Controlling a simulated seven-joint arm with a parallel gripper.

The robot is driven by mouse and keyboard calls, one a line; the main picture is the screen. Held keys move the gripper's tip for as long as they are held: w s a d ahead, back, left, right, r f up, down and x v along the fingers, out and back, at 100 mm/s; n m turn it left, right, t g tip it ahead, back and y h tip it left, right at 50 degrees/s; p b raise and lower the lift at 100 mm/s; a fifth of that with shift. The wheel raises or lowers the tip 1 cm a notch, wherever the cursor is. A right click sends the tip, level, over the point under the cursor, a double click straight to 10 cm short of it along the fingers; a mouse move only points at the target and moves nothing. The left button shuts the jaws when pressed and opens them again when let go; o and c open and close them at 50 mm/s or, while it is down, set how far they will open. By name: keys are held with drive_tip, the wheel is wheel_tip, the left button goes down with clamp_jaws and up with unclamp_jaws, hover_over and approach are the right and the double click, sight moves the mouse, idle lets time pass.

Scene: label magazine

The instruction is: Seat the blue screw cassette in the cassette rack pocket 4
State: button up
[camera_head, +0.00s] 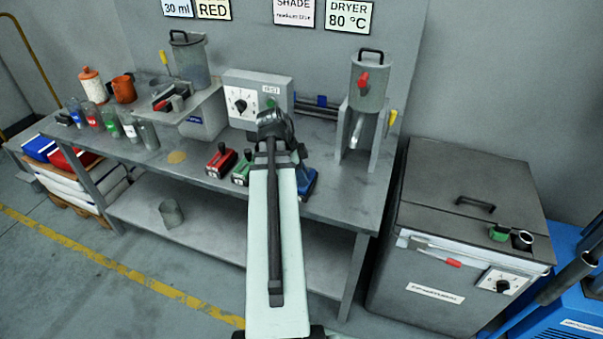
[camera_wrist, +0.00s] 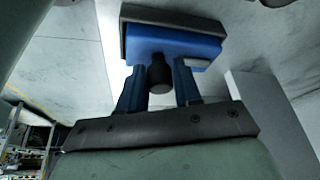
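The blue screw cassette (camera_head: 307,182) appears to be the blue block on the bench's front part, partly hidden by my arm in the head view. In the wrist view the blue cassette (camera_wrist: 176,50) has a dark grey band along its far edge and a dark round knob facing my gripper. My gripper (camera_wrist: 160,72) has its two fingers on either side of this knob, with visible gaps. It looks open and holds nothing. In the head view my arm hides the fingertips. I cannot pick out the cassette rack or pocket 4 with certainty.
A red block (camera_head: 221,161) and a green block (camera_head: 241,170) sit left of my arm. A dial box (camera_head: 258,95) stands behind, and a hopper on a stand (camera_head: 369,85) to the right. Bottles and cups line the left. Bare bench (camera_head: 345,205) lies right of the cassette.

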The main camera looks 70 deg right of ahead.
drive_tip(key=shift+o, duration=1.4)
drive_tip(key=v, duration=1.2)
drive_tip(key=shift+w+r, duration=0.1)
